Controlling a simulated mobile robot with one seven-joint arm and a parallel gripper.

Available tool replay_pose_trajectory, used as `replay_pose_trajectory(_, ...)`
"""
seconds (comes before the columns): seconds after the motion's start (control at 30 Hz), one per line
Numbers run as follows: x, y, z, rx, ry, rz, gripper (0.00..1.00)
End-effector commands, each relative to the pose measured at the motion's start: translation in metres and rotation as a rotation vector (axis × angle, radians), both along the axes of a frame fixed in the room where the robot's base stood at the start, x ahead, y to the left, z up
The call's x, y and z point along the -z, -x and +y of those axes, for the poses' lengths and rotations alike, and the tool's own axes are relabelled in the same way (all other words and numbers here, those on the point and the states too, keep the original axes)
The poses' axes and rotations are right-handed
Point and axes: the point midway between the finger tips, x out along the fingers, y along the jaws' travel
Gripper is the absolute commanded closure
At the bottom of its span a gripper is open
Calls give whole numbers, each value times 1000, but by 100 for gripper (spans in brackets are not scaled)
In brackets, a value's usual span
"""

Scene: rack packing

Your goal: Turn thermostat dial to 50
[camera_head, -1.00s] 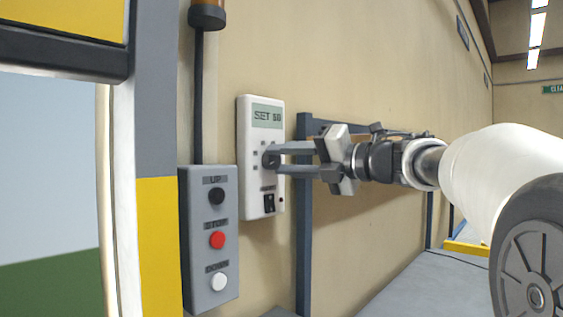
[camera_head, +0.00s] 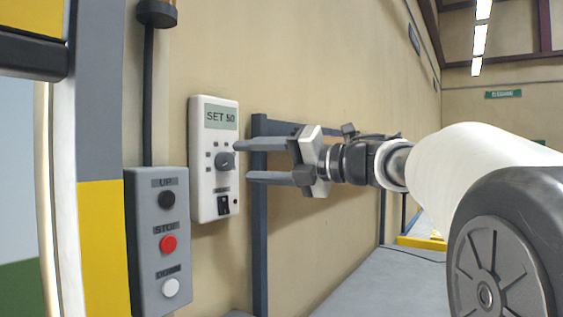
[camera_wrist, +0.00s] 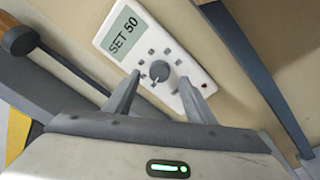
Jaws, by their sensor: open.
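The white thermostat (camera_head: 203,203) hangs on the beige wall, and its screen reads "SET 50". Its dark round dial (camera_head: 225,160) sits below the screen with small square marks around it. The dial also shows in the wrist view (camera_wrist: 160,71). My gripper (camera_head: 243,161) is open, with its two fingers apart and pointing at the thermostat. The fingertips are just right of the dial in the head view and clear of it. In the wrist view the dial lies beyond the gap between the fingertips, with nothing held.
A grey control box (camera_head: 147,287) with UP, STOP and DOWN buttons is left of the thermostat. A yellow and grey post (camera_head: 102,245) stands further left. A blue-grey frame post (camera_head: 259,230) is close behind my fingers. A grey surface (camera_head: 365,288) lies below.

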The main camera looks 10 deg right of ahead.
Motion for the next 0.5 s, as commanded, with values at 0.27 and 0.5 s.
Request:
replay_pose_trajectory(0.27,-1,43,-58,5,1,-1,50)
replay_pose_trajectory(0.5,-1,71,-93,4,1,-1,50)
